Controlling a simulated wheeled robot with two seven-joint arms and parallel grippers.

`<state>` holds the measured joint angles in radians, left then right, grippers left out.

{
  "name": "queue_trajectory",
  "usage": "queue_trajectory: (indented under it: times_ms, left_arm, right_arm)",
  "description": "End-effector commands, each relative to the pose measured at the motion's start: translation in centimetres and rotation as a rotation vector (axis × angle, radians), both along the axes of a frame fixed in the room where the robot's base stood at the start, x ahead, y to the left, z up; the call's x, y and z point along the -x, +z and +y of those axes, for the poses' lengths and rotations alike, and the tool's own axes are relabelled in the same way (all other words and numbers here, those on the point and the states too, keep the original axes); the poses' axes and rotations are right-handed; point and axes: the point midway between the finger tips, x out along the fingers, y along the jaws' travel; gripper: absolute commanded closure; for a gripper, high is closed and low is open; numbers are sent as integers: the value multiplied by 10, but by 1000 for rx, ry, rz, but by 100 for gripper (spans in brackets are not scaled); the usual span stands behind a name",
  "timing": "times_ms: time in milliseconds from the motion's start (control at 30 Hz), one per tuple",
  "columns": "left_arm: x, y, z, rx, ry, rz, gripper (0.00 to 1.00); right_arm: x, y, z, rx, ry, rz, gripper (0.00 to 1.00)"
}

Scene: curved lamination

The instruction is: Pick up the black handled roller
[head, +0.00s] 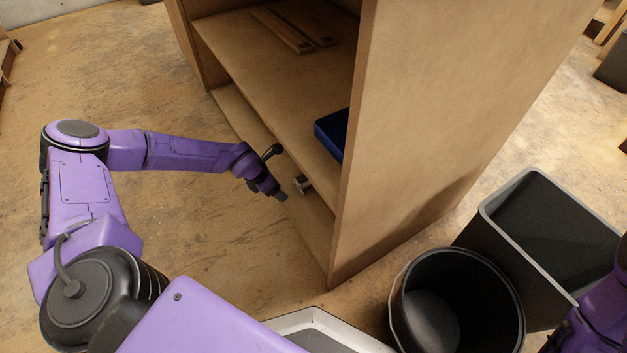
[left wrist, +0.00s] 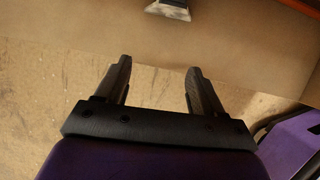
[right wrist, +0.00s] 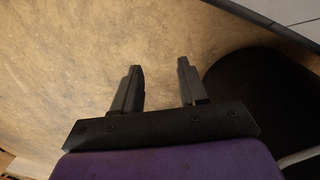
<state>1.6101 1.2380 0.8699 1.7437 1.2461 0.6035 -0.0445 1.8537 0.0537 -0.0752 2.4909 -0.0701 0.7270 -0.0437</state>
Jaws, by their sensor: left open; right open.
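A small dark and silver thing (head: 304,184) lies on the low bottom board of the wooden shelf unit. It also shows in the left wrist view at the top edge (left wrist: 168,11), cut off by the frame. I cannot tell whether it is the black handled roller; no roller shows clearly. My left gripper (head: 280,194) is just outside the shelf front, close to that thing and apart from it. In the left wrist view its fingers (left wrist: 158,66) are open and empty. My right gripper (right wrist: 160,68) is open and empty; the head view shows only its arm, at the right edge.
The shelf's side panel (head: 430,120) stands right of my left gripper, with the middle shelf board (head: 260,85) above. A blue tray (head: 325,138) and wooden strips (head: 283,30) lie on that board. A black bucket (head: 398,310) and grey bin (head: 570,200) stand at right. Floor at left is clear.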

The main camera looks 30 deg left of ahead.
Motion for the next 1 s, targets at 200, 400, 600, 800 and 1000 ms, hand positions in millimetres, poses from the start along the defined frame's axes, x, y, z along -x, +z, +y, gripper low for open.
queue_trajectory:
  times_ms: [200,400,600,800,1000]
  left_arm:
    - [-41,-5,-22,-2,-4,1,32]
    - [-61,-4,-34,-2,-7,1,32]
    - [-87,-15,-47,-4,-6,6,32]
    - [-94,-29,-51,-3,-7,3,32]
    - [-94,-28,-51,-3,-6,3,32]
  right_arm:
    - [27,-13,-4,-64,143,204,57]
    - [36,-17,-9,-81,201,273,57]
    - [14,-49,-30,-6,222,160,57]
    - [-2,-60,-42,47,232,73,57]
    - [-3,-59,-43,51,232,67,57]
